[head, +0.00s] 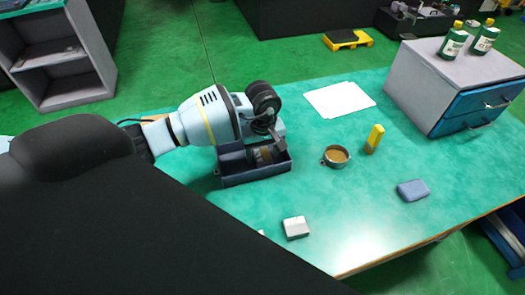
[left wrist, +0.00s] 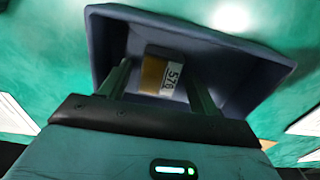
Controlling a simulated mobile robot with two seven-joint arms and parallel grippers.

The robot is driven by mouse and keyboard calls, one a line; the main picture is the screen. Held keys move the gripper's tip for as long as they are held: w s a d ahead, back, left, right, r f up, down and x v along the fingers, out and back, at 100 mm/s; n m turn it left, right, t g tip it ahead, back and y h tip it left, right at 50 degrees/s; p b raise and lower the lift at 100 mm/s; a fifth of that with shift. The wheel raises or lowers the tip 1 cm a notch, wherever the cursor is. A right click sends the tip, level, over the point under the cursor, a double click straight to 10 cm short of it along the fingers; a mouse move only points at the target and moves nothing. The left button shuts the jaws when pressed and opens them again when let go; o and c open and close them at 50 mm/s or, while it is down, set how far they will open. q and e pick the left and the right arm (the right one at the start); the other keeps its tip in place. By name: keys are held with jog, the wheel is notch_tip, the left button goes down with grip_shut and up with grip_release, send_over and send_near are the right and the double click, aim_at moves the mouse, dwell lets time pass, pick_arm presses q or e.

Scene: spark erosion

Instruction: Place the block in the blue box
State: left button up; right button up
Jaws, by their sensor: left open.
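The blue box (head: 258,176) stands open on the green table in the head view. In the left wrist view the box (left wrist: 110,42) surrounds the gripper's fingers. The block (left wrist: 163,76), with a brown-yellow part and a white label reading 576, is inside the box walls between the fingers. It looks low in the box, but I cannot tell whether it rests fully on the floor. My left gripper (head: 268,150) points down into the box with its jaws open. In the head view the gripper and box wall mostly hide the block. My right gripper is not in view.
To the right of the box are a round brown-topped tin (head: 336,157), a yellow item (head: 375,138) and a blue-grey pad (head: 412,190). A white piece (head: 296,228) lies near the front. A drawer cabinet (head: 425,85) with green bottles stands behind, near white paper (head: 340,99).

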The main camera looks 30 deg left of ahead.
aim_at(263, 155)
pick_arm(q)
notch_tip(263, 155, up, 12)
jog(key=shift+r, duration=0.15)
dwell(0.4)
